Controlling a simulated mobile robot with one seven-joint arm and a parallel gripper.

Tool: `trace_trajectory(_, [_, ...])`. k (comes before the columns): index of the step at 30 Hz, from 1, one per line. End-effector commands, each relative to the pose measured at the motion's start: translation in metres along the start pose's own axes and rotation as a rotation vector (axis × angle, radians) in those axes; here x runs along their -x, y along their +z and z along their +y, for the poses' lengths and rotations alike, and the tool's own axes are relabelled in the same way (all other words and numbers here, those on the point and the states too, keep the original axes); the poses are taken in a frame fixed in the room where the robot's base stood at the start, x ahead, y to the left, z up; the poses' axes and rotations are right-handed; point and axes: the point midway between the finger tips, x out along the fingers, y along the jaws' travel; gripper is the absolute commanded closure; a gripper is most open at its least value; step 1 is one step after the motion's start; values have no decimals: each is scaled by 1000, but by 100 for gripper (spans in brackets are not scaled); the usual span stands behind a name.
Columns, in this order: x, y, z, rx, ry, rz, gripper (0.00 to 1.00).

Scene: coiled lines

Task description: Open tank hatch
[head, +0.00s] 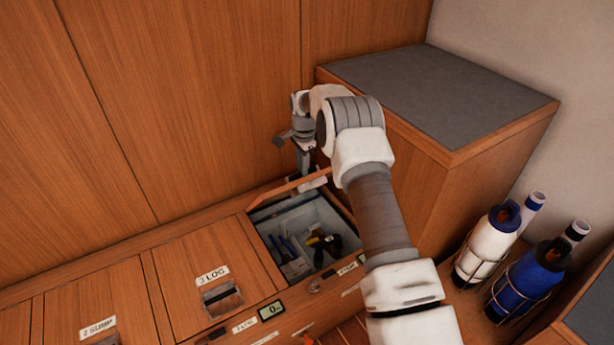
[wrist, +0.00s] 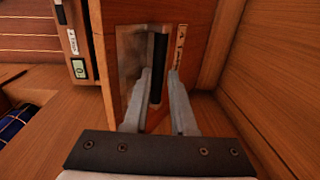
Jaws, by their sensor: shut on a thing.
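The tank hatch lid (head: 282,191) stands raised along the back of its opening, seen nearly edge-on in the head view. The compartment (head: 270,218) below is uncovered and holds several tools. My gripper (head: 303,165) is at the lid's upper part. In the wrist view the lid (wrist: 112,85) fills the middle, with a recessed metal pull and a dark bar handle (wrist: 158,62). My gripper (wrist: 160,75) has its fingers either side of the bar, shut on it. My arm hides part of the opening's right side in the head view.
The closed LOG hatch (head: 200,260) and SUMP hatch (head: 85,310) lie to the left. A tall grey-topped cabinet (head: 440,90) stands close on the right. A white bottle (head: 486,245) and a blue bottle (head: 525,280) stand at the lower right. A wooden wall rises behind.

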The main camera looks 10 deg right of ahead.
Motion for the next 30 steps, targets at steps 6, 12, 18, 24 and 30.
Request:
trace_trajectory(6, [-17,6,-6,5,-5,-7,100])
trace_trajectory(12, [-18,7,-6,4,-1,-8,100])
trace_trajectory(18, [-18,7,-6,3,1,-9,100])
trace_trajectory(24, [-16,6,-6,2,0,-7,51])
trace_trajectory(30, [-12,2,-6,1,0,-3,51])
